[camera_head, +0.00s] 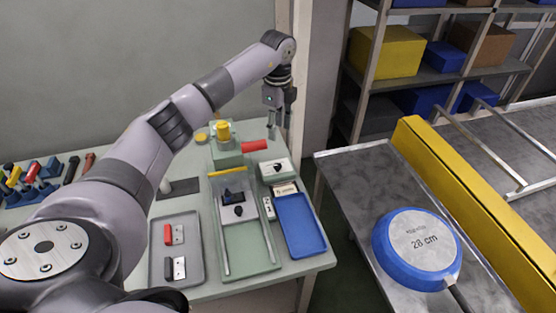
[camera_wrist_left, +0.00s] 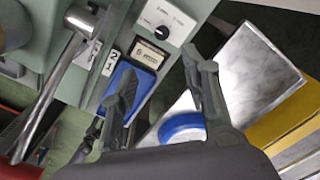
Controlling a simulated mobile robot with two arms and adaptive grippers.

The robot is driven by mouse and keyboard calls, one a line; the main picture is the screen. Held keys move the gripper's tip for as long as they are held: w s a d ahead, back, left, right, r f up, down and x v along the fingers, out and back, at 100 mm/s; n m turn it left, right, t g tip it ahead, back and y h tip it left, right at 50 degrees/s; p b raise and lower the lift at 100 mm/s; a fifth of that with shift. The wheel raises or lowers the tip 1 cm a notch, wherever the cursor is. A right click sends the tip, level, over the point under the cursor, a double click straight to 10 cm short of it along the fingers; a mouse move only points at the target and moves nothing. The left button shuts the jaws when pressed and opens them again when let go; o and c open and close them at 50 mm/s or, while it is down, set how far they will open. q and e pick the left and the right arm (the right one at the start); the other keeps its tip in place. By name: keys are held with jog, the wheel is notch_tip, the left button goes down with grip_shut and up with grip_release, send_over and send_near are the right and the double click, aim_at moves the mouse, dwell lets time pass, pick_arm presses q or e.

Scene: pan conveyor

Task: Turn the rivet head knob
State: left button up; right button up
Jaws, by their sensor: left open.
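A white control box (camera_head: 277,170) with a small black knob (camera_head: 277,167) stands at the right of the green bench. In the left wrist view the knob (camera_wrist_left: 162,33) sits on the pale face with small labels around it, too small to read. A green riveting machine (camera_head: 226,152) with a yellow top and a red handle (camera_head: 254,146) stands just left of the box. I cannot tell from the labels which part is the rivet head knob. My left gripper (camera_head: 279,128) is open and empty, pointing down above and behind the box, apart from it. My right gripper is out of view.
A blue tray (camera_head: 300,226) lies in front of the box. Tools (camera_head: 40,178) stand far left. A blue pan disc (camera_head: 418,247) lies on the metal conveyor table (camera_head: 350,185) at the right.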

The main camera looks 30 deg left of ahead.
pick_arm(q)
send_over(278, 165)
notch_tip(278, 165, down, 4)
notch_tip(278, 165, down, 8)
jog(key=shift+s+r+p, duration=0.1)
jog(key=shift+r+p, duration=0.15)
jog(key=shift+p, duration=0.75)
notch_tip(278, 165, down, 2)
jog(key=shift+f, duration=0.1)
jog(key=shift+a+f, duration=0.1)
jog(key=shift+f, duration=0.45)
jog(key=shift+c, duration=1.2)
jog(key=c, duration=0.4)
grip_shut()
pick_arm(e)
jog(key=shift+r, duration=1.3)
